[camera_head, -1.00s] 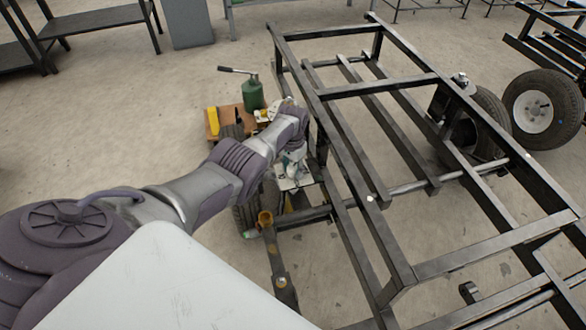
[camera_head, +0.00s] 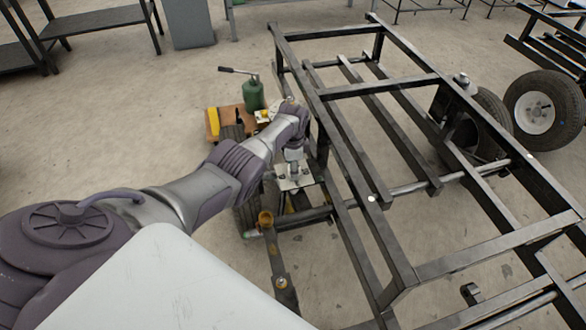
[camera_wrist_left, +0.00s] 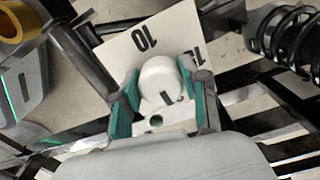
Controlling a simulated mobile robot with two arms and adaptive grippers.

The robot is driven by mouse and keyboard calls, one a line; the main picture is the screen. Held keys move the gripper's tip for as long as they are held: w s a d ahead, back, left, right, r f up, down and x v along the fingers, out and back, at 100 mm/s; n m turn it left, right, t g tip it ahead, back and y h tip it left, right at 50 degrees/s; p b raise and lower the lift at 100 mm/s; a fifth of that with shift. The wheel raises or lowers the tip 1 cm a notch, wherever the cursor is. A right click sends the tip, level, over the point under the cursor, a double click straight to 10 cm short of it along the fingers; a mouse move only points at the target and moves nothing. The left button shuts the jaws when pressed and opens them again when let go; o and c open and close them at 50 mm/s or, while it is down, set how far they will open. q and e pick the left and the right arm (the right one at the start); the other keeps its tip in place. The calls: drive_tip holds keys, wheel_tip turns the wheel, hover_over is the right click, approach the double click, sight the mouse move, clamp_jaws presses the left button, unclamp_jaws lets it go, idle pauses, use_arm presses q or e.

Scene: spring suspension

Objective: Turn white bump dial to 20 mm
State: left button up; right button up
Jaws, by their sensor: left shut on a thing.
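The white bump dial (camera_wrist_left: 160,82) is a round knob on a pale plate (camera_wrist_left: 138,38) in the left wrist view. The plate carries a "10" and a second number partly hidden beside the dial. A short dark mark shows on the dial's near side. My left gripper (camera_wrist_left: 162,95) has its green-padded fingers on both sides of the dial and is shut on it. In the head view the plate (camera_head: 292,183) sits beside the frame, with my left gripper (camera_head: 293,158) pointing down at it. My right gripper is not in view.
A black steel trailer frame (camera_head: 395,265) stands right of my arm. A green jack (camera_head: 252,95) and a wooden board (camera_head: 228,118) are beyond the wrist. A coil spring (camera_wrist_left: 292,38) and a yellow ring (camera_wrist_left: 18,20) flank the plate. Open floor lies to the left.

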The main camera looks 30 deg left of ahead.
use_arm(q)
drive_tip(key=shift+m, duration=0.4)
drive_tip(key=o, duration=1.1)
drive_tip(key=shift+o, duration=0.2)
wheel_tip(320, 180, up, 12)
idle(0.4)
